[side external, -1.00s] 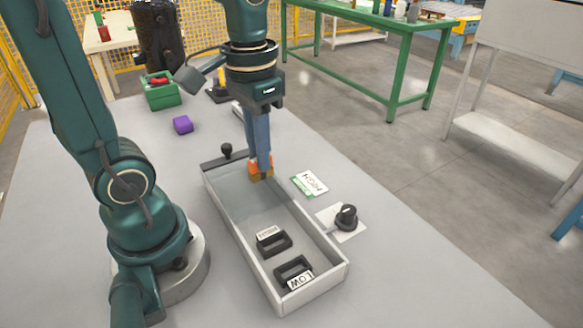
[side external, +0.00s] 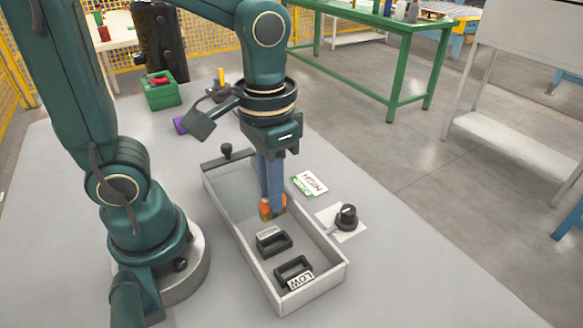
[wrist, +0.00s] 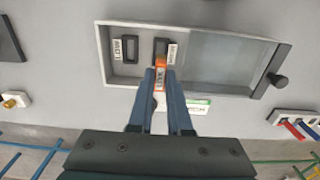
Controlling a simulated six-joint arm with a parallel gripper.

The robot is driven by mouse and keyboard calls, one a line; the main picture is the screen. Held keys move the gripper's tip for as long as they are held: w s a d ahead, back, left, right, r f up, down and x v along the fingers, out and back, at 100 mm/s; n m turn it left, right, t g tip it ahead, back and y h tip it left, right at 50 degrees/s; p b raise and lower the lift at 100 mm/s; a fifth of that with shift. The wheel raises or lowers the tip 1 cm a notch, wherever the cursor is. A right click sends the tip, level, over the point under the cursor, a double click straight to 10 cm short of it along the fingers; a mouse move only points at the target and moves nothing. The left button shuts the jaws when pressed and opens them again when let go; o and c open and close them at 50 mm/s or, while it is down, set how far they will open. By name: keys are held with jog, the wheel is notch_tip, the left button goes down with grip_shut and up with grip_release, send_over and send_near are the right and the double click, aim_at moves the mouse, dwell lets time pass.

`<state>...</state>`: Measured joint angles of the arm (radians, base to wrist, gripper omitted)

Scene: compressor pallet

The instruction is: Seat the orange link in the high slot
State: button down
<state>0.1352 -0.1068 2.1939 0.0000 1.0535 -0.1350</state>
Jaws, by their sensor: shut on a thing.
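My gripper (side external: 273,208) is shut on the orange link (side external: 265,207), which also shows between the fingertips in the wrist view (wrist: 160,77). The link is upright over the long grey tray (side external: 237,232), close to the upper black slot (side external: 274,243). A white label beside that slot is too small to read surely. The lower black slot (side external: 293,270) carries a LOW label. In the wrist view, the link's tip overlaps the lower edge of the unlabelled-to-me slot (wrist: 161,47). I cannot tell whether it touches the slot. Both slots look empty.
A pale panel (wrist: 220,58) covers part of the tray, with a black knob (side external: 226,150) at its end. A purple block (side external: 180,125) and green bin (side external: 162,94) stand behind.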

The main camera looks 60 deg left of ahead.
aim_at(272, 216)
jog(key=shift+f, duration=2.65)
jog(key=shift+f, duration=1.4)
jog(key=c, duration=0.8)
grip_release()
jog(key=shift+r, duration=2.6)
